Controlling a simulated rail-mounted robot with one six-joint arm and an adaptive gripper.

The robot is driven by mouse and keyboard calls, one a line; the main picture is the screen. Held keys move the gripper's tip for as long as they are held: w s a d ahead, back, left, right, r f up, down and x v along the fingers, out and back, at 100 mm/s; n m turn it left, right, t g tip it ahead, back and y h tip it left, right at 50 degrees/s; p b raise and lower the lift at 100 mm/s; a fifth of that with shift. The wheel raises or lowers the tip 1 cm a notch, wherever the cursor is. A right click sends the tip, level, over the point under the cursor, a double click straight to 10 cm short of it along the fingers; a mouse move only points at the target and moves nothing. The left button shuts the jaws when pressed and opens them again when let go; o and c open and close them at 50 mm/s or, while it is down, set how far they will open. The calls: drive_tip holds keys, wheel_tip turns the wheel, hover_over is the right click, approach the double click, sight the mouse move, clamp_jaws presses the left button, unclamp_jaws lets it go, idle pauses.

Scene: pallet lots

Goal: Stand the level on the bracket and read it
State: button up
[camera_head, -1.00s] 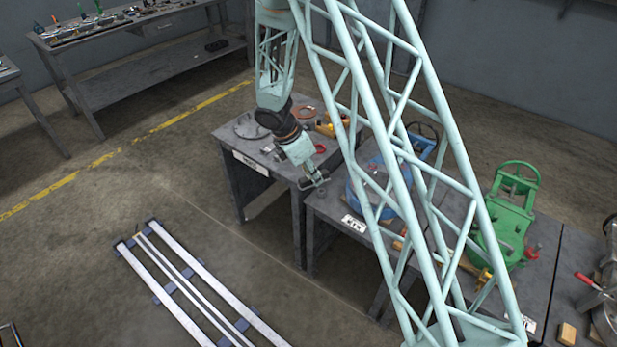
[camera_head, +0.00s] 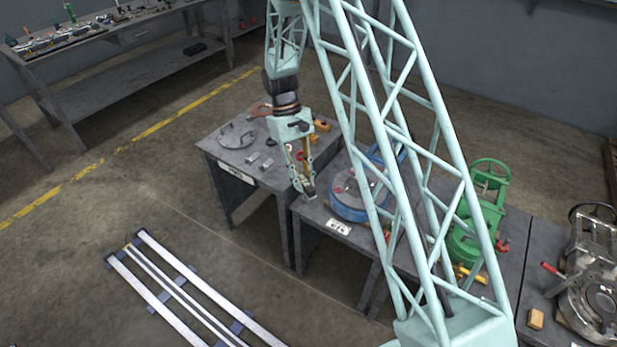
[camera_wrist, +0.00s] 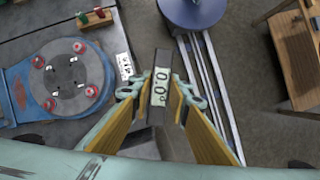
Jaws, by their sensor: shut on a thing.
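My gripper (camera_wrist: 160,92) is shut on the level (camera_wrist: 161,110), a small dark block with a lit display, held between the fingertips in the wrist view. The display reads 0.0°. In the head view my gripper (camera_head: 306,188) points down near the front left corner of the middle table; the level is too small there to make out clearly. A blue fixture (camera_head: 348,208) with a round grey plate lies right of the gripper on that table. It shows at the left of the wrist view (camera_wrist: 38,100), apart from the level. I cannot tell which thing is the bracket.
The left table (camera_head: 212,150) holds a round plate and small parts. A green machine (camera_head: 489,190) and a grey round fixture (camera_head: 590,285) stand farther right. A white label (camera_head: 338,227) is on the middle table's front. Long white strips (camera_head: 180,290) run along the floor.

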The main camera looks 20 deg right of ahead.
drive_tip(key=shift+a+r+m+y+p, duration=0.35)
drive_tip(key=shift+a+r+m+y, duration=0.15)
drive_tip(key=shift+a+r+m, duration=0.6)
drive_tip(key=shift+s+d+f, duration=0.1)
drive_tip(key=shift+d+f, duration=0.1)
